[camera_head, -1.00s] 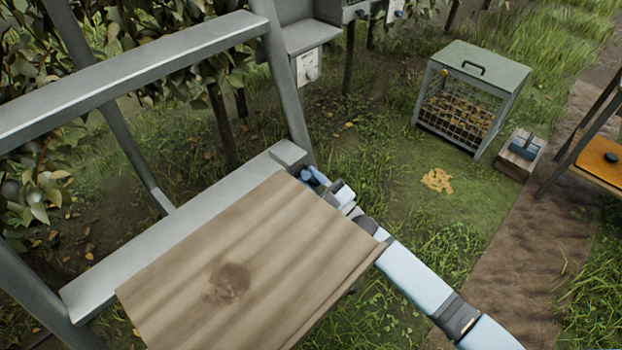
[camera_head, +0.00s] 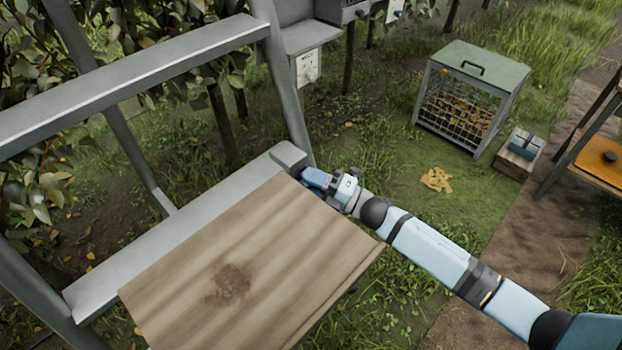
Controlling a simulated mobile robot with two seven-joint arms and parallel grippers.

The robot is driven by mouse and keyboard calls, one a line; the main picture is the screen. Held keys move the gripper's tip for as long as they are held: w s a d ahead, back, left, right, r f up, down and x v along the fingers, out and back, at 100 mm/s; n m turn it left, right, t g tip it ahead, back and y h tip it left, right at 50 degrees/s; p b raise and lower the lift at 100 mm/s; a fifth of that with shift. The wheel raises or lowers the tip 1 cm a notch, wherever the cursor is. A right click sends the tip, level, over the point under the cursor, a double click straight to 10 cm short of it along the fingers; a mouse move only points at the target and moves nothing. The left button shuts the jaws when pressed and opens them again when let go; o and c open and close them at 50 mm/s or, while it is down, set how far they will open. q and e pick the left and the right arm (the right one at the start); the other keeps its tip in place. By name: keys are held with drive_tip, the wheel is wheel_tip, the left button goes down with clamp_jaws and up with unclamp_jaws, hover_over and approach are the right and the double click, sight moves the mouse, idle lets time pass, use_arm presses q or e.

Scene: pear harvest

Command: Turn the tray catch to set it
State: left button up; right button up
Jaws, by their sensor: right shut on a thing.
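The wooden tray (camera_head: 225,275), a brown board with a dark knot, lies tilted against the grey metal frame (camera_head: 185,225). My right gripper (camera_head: 308,177) is at the tray's far right corner, beside the end of the frame's lower bar. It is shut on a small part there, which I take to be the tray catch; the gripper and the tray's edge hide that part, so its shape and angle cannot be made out. My left gripper is out of view.
A grey upright post (camera_head: 285,90) stands close behind my right gripper. A wire-fronted crate (camera_head: 468,98) stands on the grass at the back right. A small wooden block with a blue-grey top (camera_head: 519,153) and an orange-topped table (camera_head: 598,158) are farther right.

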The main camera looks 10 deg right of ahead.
drive_tip(key=shift+r+n+g, duration=0.1)
drive_tip(key=shift+n+g, duration=0.2)
drive_tip(key=shift+n, duration=0.4)
drive_tip(key=o, duration=0.8)
drive_tip(key=shift+o, duration=0.4)
drive_tip(key=shift+d, duration=0.1)
drive_tip(key=shift+s+d+f, duration=0.2)
drive_tip(key=v, duration=1.3)
drive_tip(key=shift+r+b, duration=0.2)
drive_tip(key=shift+b, duration=0.2)
